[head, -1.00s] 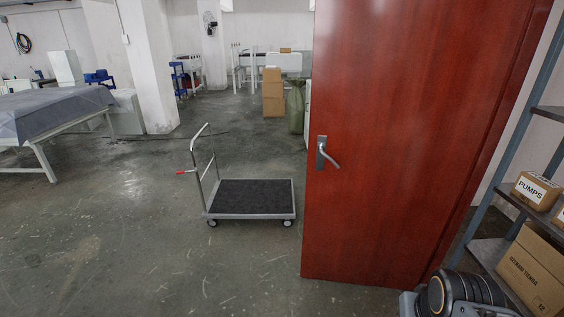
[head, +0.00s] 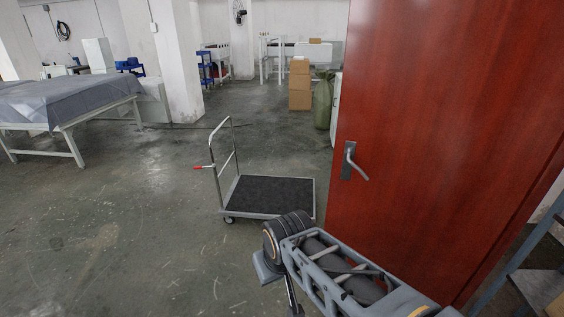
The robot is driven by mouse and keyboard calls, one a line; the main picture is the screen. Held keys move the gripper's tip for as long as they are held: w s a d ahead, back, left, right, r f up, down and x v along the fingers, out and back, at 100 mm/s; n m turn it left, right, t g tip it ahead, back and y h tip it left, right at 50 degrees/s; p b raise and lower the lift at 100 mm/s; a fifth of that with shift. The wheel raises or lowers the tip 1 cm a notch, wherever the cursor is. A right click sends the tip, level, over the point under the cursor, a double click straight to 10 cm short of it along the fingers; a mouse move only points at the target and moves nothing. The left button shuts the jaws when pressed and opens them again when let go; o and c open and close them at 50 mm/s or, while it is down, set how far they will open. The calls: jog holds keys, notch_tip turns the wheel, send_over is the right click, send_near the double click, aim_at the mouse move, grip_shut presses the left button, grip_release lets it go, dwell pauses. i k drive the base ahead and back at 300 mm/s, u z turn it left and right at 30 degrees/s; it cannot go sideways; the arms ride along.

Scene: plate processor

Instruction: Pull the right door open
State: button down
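A red-brown door (head: 440,120) fills the right of the head view. Its left edge is free, with open room beside it, so the leaf stands open. A silver lever handle (head: 355,165) on a plate sits near that edge. My arm reaches in from the bottom right, in front of the lower part of the door, and bends near the bottom middle. I cannot make out my gripper's fingers, and nothing of mine is seen touching the handle.
A flat trolley (head: 270,196) with an upright handle stands left of the door. A covered table (head: 70,100) is at the far left. Cardboard boxes (head: 300,85) and a green sack (head: 323,100) are farther back. A shelf (head: 540,285) is at the lower right. Floor at left is clear.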

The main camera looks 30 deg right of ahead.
aim_at(451, 111)
jog(key=u, duration=0.3)
jog(key=i, duration=1.45)
jog(key=z, duration=0.5)
jog(key=i, duration=1.25)
jog(key=z, duration=1.2)
jog(key=i, duration=0.35)
jog(key=z, duration=0.25)
